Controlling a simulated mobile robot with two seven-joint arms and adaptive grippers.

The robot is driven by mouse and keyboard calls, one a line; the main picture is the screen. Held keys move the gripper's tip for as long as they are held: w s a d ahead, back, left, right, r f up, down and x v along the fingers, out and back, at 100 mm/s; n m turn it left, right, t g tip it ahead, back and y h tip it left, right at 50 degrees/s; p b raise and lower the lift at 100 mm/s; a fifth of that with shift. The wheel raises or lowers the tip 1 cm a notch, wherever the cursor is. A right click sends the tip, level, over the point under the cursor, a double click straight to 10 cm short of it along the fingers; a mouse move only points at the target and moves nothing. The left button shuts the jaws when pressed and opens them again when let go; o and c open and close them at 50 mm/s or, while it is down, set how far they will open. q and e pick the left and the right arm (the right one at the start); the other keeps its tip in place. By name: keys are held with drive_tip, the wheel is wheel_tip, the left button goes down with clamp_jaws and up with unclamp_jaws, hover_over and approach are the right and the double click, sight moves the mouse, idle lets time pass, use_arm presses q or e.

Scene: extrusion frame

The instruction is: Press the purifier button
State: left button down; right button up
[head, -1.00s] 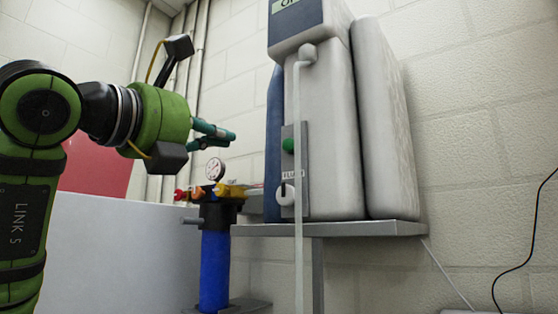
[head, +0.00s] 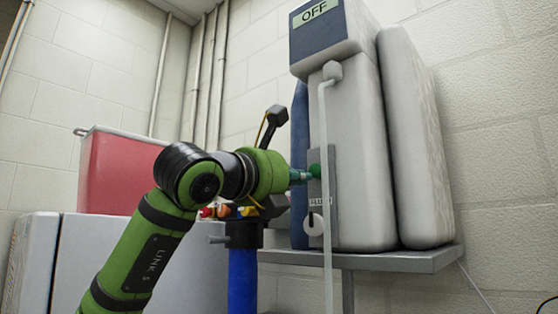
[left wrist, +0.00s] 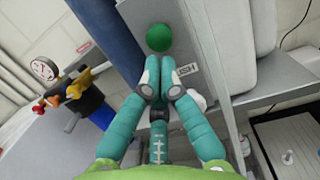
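The purifier (head: 350,150) is a tall off-white unit on a grey shelf, and its display (head: 314,12) reads OFF. Its round green button (head: 315,170) sits on a grey side panel; the left wrist view shows it too (left wrist: 159,37). My left gripper (head: 302,175) reaches in from the left, with its teal fingertips close to the button. In the left wrist view its fingers (left wrist: 168,68) are together with nothing between them, just below the button. I cannot tell whether they touch it. My right gripper is not in view.
A blue filter with a gauge and coloured valves (left wrist: 75,90) stands left of the panel. A pale tube (head: 326,200) hangs in front of the purifier. The grey shelf (head: 400,262) juts out below. A red bin (head: 115,170) stands behind my arm.

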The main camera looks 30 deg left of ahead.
use_arm(q)
drive_tip(key=shift+w+r, duration=0.1)
drive_tip(key=shift+w, duration=0.8)
drive_tip(key=shift+d, duration=0.1)
